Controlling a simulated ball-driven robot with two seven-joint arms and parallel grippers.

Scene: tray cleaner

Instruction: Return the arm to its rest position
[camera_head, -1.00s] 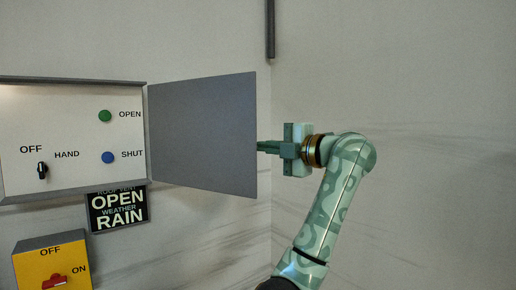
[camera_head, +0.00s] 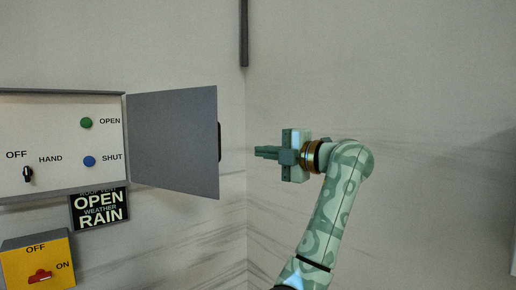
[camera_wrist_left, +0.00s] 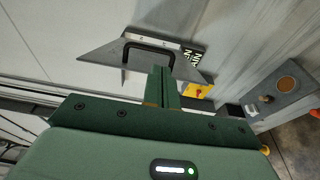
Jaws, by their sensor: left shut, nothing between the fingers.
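My left gripper (camera_head: 257,153), green with a patterned pale-green arm, points left in the head view. Its fingers are shut and empty. It is to the right of the open grey panel door (camera_head: 175,140), with a visible gap between fingertips and door edge. In the left wrist view the shut fingers (camera_wrist_left: 160,73) point towards the door (camera_wrist_left: 107,50) and its black handle (camera_wrist_left: 150,47). The handle (camera_head: 219,142) shows at the door's right edge in the head view. My right gripper is not in view.
The white control panel (camera_head: 60,115) has a green button (camera_head: 87,123), a blue button (camera_head: 89,161) and a black switch (camera_head: 27,174). Below are a black sign (camera_head: 99,208) and a yellow box (camera_head: 35,262) with a red switch. Bare wall lies right of my arm.

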